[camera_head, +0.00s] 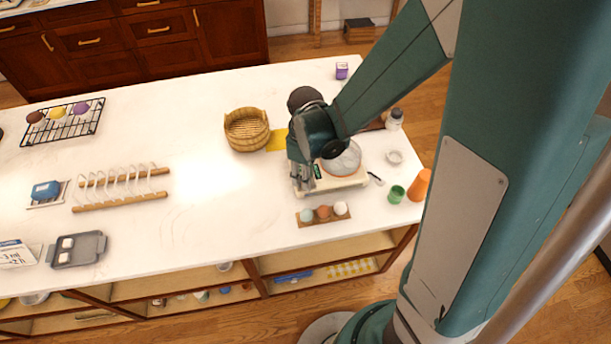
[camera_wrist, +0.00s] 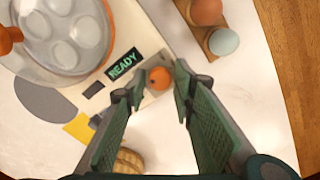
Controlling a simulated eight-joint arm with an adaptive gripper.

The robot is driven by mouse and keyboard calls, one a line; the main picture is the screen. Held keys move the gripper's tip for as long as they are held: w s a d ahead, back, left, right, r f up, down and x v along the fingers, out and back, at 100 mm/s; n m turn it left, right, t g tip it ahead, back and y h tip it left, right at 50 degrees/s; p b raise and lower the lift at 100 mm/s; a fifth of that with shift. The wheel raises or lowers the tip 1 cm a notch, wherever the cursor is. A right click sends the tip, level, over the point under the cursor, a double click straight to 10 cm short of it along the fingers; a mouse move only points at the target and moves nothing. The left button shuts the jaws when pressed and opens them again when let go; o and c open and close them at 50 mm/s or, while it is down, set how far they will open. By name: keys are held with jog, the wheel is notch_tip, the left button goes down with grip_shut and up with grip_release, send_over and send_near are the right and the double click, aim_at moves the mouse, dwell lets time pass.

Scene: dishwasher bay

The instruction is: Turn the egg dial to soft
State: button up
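The egg cooker has a clear domed lid (camera_head: 345,160) on a cream base (camera_head: 338,184). In the wrist view the lid (camera_wrist: 62,35) covers several pale egg shapes, and a dark display (camera_wrist: 123,64) reads "READY" in green. The round orange dial (camera_wrist: 159,78) sits on the base beside the display. My gripper (camera_wrist: 160,79) is open, with its green fingers on either side of the dial and a visible gap to each. Whether the fingertips reach down around the dial is unclear. In the head view my gripper (camera_head: 297,178) is at the cooker's left end and hides the dial.
An egg holder (camera_head: 324,215) with three eggs lies in front of the cooker. A wicker basket (camera_head: 247,130) and yellow cloth (camera_head: 277,140) are behind left. A green cup (camera_head: 396,194) and orange cup (camera_head: 419,185) stand right.

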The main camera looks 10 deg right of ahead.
jog(key=shift+c, duration=0.4)
jog(key=c, duration=0.6)
jog(key=shift+o, duration=0.2)
jog(key=shift+f, duration=0.1)
jog(key=shift+m+b, duration=0.85)
jog(key=shift+m, duration=0.15)
jog(key=shift+m+b, duration=0.55)
jog(key=shift+m, duration=0.65)
jog(key=o, duration=0.6)
